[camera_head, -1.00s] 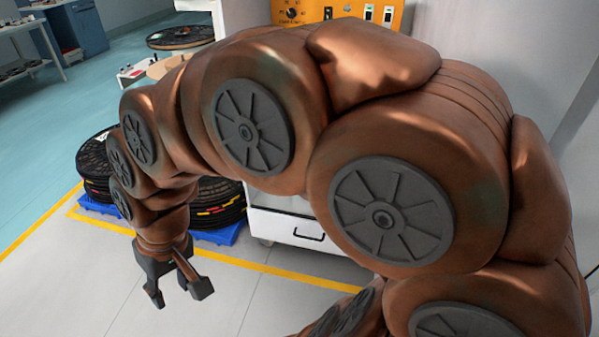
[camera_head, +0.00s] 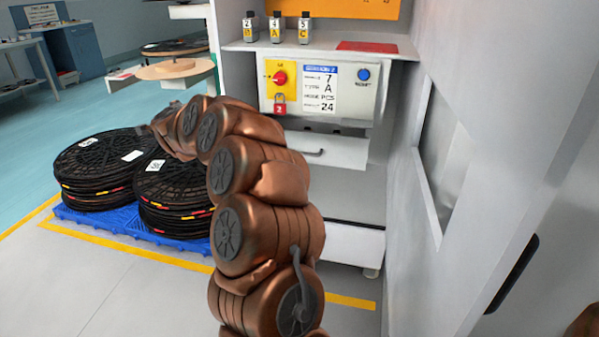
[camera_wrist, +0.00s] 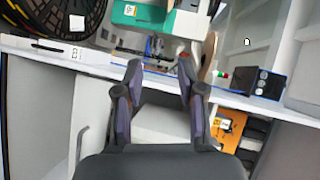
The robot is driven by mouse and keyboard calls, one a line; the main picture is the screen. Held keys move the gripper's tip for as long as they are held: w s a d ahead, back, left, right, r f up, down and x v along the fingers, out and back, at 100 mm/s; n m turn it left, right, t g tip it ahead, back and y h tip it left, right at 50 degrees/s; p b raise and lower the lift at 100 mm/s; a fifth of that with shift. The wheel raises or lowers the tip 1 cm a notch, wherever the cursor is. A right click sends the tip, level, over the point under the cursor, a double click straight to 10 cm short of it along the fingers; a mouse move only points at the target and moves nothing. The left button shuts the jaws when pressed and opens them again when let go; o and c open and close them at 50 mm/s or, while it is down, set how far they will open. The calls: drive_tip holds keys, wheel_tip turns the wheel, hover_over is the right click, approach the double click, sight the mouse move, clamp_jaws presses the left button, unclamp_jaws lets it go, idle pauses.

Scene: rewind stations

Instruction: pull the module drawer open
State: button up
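A white drawer (camera_head: 335,150) with a dark bar handle (camera_head: 312,152) sits under the control panel of the station in the head view. It is slightly right of my raised arm, which covers its left part. I cannot tell whether it stands out from the cabinet. In the wrist view my gripper (camera_wrist: 159,66) is open, its two fingers apart with nothing held between them. In the head view the gripper is mostly hidden at the arm's far end.
The control panel (camera_head: 350,90) has a red knob, a red padlock and a blue button. Three small bottles (camera_head: 276,30) stand on the shelf above. Black reels (camera_head: 105,165) lie on a blue pallet (camera_head: 128,222) at left. A grey wall (camera_head: 500,130) closes the right side.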

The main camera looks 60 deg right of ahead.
drive_tip(key=s+d+f+m+g+h+b, duration=0.35)
drive_tip(key=s+d+f+m+g, duration=0.3)
drive_tip(key=s+d+f, duration=0.55)
drive_tip(key=s+d+f+m+g+h+b, duration=0.3)
drive_tip(key=s+d+f+m+g+b, duration=0.3)
drive_tip(key=s+d+f, duration=0.5)
drive_tip(key=shift+g, duration=0.35)
drive_tip(key=shift+w+d+r+b, duration=0.15)
drive_tip(key=shift+w+d, duration=0.25)
drive_tip(key=shift+d, duration=1.15)
drive_tip(key=shift+w+d+r+b, duration=0.1)
drive_tip(key=shift+w+d, duration=0.25)
drive_tip(key=shift+d, duration=1.25)
drive_tip(key=shift+w+d+r+b, duration=0.15)
drive_tip(key=shift+w+d, duration=0.25)
drive_tip(key=shift+d, duration=1.15)
clamp_jaws()
